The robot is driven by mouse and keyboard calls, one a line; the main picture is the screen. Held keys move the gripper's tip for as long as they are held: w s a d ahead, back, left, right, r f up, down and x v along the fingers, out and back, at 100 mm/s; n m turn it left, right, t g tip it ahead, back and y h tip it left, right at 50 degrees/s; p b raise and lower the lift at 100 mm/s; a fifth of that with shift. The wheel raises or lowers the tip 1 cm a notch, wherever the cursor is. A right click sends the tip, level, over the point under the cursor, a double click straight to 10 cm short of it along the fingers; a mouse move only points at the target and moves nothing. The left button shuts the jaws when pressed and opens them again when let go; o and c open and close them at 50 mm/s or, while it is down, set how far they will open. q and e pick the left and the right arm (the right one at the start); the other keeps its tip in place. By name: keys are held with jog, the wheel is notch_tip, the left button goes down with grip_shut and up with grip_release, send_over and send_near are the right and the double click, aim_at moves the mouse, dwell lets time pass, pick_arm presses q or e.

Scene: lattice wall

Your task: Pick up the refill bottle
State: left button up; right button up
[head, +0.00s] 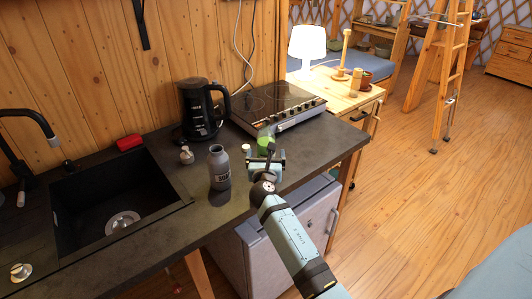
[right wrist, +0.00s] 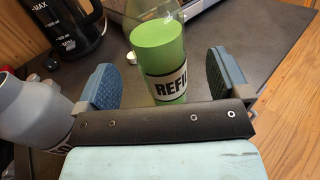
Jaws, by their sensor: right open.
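The refill bottle (right wrist: 160,42) is green with a clear upper part and a white label reading "REFI...", the rest cut off from sight. In the head view the bottle (head: 264,142) stands upright on the dark counter, partly hidden behind my right gripper. My right gripper (head: 265,162) is open and low over the counter. In the right wrist view its two blue-grey finger pads (right wrist: 162,82) are on either side of the bottle, with gaps visible on both sides. The bottle's base is hidden by the gripper body. My left gripper is not in view.
A grey bottle (head: 219,170) stands close left of the right gripper; it also shows in the right wrist view (right wrist: 28,105). A black kettle (head: 200,110), a hob (head: 275,103), a small jar (head: 186,156) and a sink (head: 120,195) are around. The counter edge is near.

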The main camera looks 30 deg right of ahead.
jog(key=x, duration=0.5)
jog(key=shift+w+f, duration=0.15)
jog(key=shift+w, duration=0.1)
jog(key=shift+c, duration=0.4)
jog(key=c, duration=1.2)
jog(key=shift+o, duration=0.2)
notch_tip(320, 180, up, 20)
jog(key=p, duration=0.3)
jog(key=shift+p, duration=0.3)
